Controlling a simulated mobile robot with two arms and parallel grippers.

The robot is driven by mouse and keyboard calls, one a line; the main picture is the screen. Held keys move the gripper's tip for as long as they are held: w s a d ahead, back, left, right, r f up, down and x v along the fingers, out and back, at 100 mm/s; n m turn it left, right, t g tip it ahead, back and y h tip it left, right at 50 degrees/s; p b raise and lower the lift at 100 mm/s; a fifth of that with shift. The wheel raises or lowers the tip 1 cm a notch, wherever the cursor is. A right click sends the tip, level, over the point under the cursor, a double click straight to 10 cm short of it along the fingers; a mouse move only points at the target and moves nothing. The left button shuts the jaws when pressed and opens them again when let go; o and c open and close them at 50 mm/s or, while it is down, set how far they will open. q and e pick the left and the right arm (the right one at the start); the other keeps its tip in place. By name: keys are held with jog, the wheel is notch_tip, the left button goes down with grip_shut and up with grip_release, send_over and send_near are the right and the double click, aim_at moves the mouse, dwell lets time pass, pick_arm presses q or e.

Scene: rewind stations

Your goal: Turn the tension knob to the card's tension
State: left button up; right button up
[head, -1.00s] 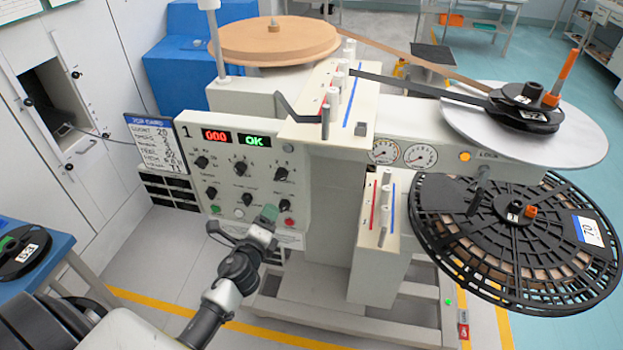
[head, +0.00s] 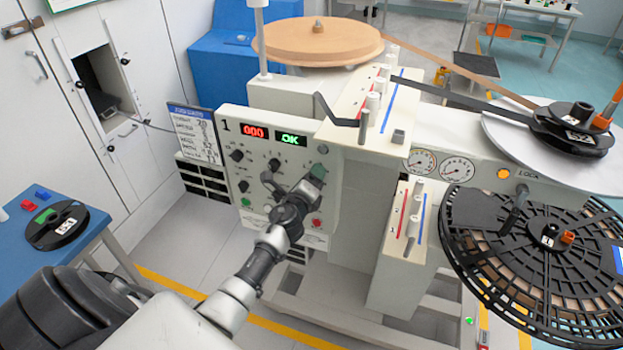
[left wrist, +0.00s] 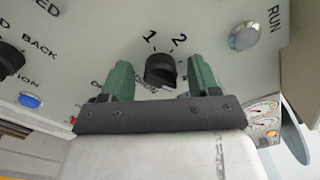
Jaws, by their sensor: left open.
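The control panel (head: 290,150) stands ahead with several black knobs and displays reading 000 and OK. My left gripper (head: 317,173) is at the panel's upper right, in front of a knob hidden in the head view. In the left wrist view, the open green fingers of this gripper (left wrist: 157,66) straddle a black knob (left wrist: 160,70) with marks 1 and 2 above it. Its name is too covered to read, and contact cannot be told. Another knob (left wrist: 10,58) labelled BACK is at the left edge. The job card (head: 196,135) hangs left of the panel; its lines are too small to read surely.
A silver button (left wrist: 244,37) by RUN is close to the right finger. A blue button (left wrist: 30,101) is lower left. A red button (head: 317,222) sits low on the panel. A black reel (head: 545,255) and guide posts (head: 413,205) stand right. A blue table (head: 40,235) is left.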

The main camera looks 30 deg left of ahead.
pick_arm(q)
jog(key=c, duration=0.9)
jog(key=shift+n, duration=0.3)
jog(key=n, duration=0.3)
jog(key=shift+f+b, duration=0.1)
jog(key=shift+b, duration=0.25)
jog(key=n, duration=0.2)
jog(key=shift+n, duration=1.6)
